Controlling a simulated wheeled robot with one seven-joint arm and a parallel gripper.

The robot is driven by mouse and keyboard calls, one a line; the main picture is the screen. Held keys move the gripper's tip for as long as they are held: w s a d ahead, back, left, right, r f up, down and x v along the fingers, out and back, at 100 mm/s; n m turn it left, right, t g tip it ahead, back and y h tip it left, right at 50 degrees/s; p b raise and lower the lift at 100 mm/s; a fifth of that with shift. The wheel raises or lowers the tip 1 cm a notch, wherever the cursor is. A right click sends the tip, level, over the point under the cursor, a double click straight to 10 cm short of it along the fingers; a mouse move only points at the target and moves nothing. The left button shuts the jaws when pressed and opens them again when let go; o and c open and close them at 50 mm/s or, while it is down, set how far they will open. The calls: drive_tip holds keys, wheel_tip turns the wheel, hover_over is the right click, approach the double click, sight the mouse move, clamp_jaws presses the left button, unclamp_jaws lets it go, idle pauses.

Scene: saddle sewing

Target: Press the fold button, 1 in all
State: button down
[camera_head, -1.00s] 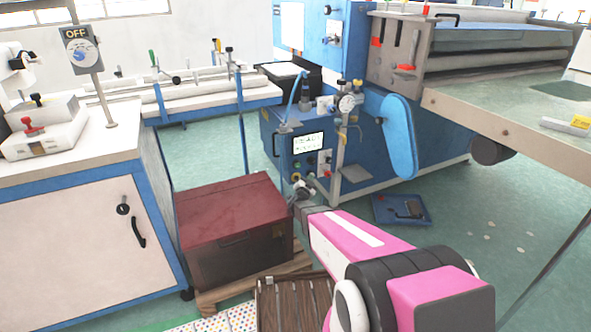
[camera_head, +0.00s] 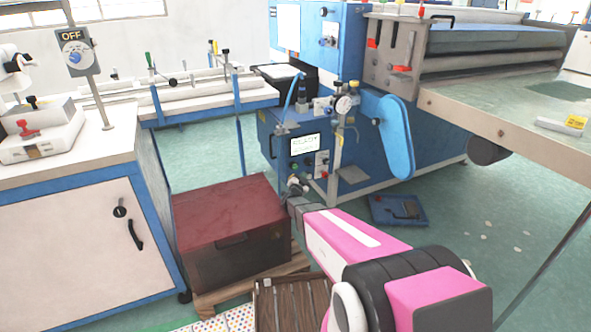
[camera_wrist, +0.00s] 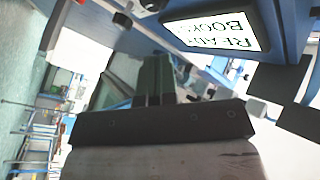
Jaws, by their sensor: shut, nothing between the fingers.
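The control panel with a lit screen (camera_head: 305,143) is on the front of the blue machine in the head view. Small round buttons (camera_head: 308,162) sit below the screen; which one is the fold button I cannot read. My gripper (camera_head: 296,187) is just below these buttons, in front of the panel's lower part, and hides some of it. In the wrist view the lit screen (camera_wrist: 217,27) is upside down at the top, beginning with "READY". My gripper's fingers (camera_wrist: 153,80) are together and empty there. Contact with a button cannot be seen.
A dark red chest (camera_head: 230,225) stands on a pallet left of my arm. A white cabinet (camera_head: 75,225) is at the far left. A blue pedal plate (camera_head: 398,210) lies on the floor to the right. A long table (camera_head: 495,110) extends at the right.

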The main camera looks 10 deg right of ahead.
sight(295, 167)
drive_tip(key=shift+w+a, duration=0.25)
drive_tip(key=shift+w, duration=0.5)
drive_tip(key=shift+w+a, duration=0.25)
drive_tip(key=shift+w, duration=0.55)
drive_tip(key=shift+w+a, duration=0.25)
drive_tip(key=shift+w, duration=0.5)
drive_tip(key=shift+w+a, duration=0.15)
drive_tip(key=shift+w, duration=0.25)
